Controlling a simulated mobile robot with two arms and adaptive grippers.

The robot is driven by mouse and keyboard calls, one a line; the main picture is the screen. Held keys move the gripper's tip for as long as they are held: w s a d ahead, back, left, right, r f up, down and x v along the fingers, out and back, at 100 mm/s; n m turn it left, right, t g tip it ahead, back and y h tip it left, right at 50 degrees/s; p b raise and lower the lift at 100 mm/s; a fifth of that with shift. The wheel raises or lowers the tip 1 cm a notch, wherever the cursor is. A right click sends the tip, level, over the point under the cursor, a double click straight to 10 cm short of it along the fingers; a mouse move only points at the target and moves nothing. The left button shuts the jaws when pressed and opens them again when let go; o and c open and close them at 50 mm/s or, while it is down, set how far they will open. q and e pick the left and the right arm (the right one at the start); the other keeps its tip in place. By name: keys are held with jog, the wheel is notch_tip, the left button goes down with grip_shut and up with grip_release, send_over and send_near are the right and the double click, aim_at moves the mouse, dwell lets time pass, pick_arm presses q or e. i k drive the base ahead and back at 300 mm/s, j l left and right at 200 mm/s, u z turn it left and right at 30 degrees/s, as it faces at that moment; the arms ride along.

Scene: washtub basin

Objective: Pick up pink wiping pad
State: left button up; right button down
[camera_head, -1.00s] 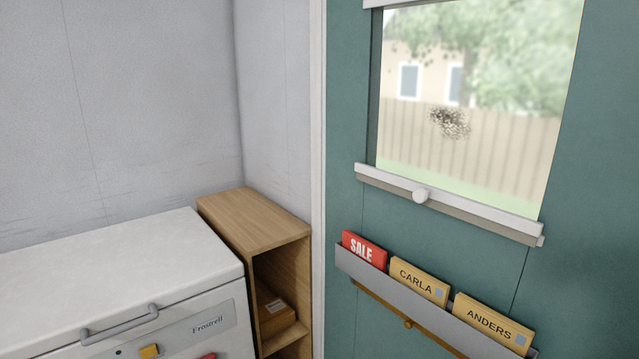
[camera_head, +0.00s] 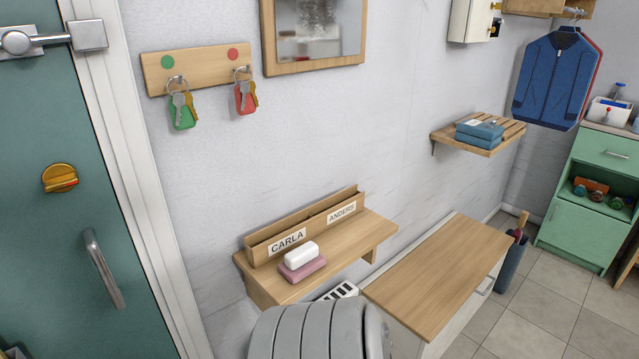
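A pink pad (camera_head: 302,270) lies on a small wooden wall shelf (camera_head: 353,243), near its front left edge. A white block (camera_head: 301,253) rests on top of the pad and covers most of its upper face. A wooden letter holder labelled CARLA and ANDERS (camera_head: 310,226) stands behind them on the same shelf. Neither of my grippers shows in the head view.
A grey ribbed rounded object (camera_head: 318,333) stands in front of the shelf at the bottom. A wood-topped bench (camera_head: 440,268) is to the right. A green door (camera_head: 70,200) with a handle fills the left. Tiled floor (camera_head: 540,300) is clear at the right.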

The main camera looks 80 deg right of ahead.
aim_at(301, 262)
jog(key=k+l+z, duration=0.1)
jog(key=z, duration=2.3)
jog(key=u, duration=1.7)
jog(key=z, duration=1.7)
